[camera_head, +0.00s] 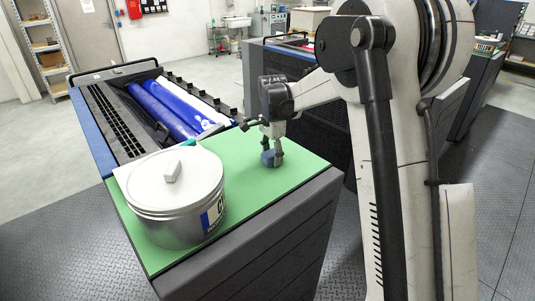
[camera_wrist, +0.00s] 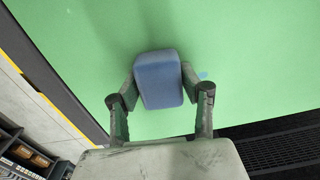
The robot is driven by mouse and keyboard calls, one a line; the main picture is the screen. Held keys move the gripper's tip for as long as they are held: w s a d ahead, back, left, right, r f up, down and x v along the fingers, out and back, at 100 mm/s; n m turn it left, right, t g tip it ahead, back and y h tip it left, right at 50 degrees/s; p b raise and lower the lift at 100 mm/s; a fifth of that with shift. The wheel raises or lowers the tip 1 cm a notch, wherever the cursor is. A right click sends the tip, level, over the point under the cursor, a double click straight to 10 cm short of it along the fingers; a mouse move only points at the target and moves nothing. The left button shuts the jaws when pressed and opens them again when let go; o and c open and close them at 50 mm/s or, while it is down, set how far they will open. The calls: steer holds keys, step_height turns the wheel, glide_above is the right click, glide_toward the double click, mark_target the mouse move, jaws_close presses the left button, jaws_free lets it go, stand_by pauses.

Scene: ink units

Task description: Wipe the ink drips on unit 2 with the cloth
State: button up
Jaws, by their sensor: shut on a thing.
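The blue cloth (camera_head: 271,159) is a small block-like pad at the green top (camera_head: 300,163) of the near ink unit. My gripper (camera_head: 272,150) points down and is shut on it. In the wrist view the cloth (camera_wrist: 158,80) sits between both fingers (camera_wrist: 160,98), over the green surface. A small blue ink spot (camera_wrist: 203,75) shows on the green just right of the cloth. I cannot tell whether the cloth touches the surface. Anything beneath it is hidden. No unit number is readable.
A large lidded metal can (camera_head: 172,215) stands on the green top, left of my gripper. Blue rollers (camera_head: 165,110) lie in the open unit behind. Another unit (camera_head: 278,62) stands farther back. The green top's right part is clear. A dark grille (camera_wrist: 285,143) lies past its edge.

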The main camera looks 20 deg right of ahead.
steer(key=shift+s+d+r, duration=0.1)
steer(key=shift+s+r, duration=0.1)
steer(key=shift+s, duration=0.05)
steer(key=shift+r+p, duration=1.65)
steer(key=shift+r, duration=2.2)
steer(key=shift+w, duration=0.1)
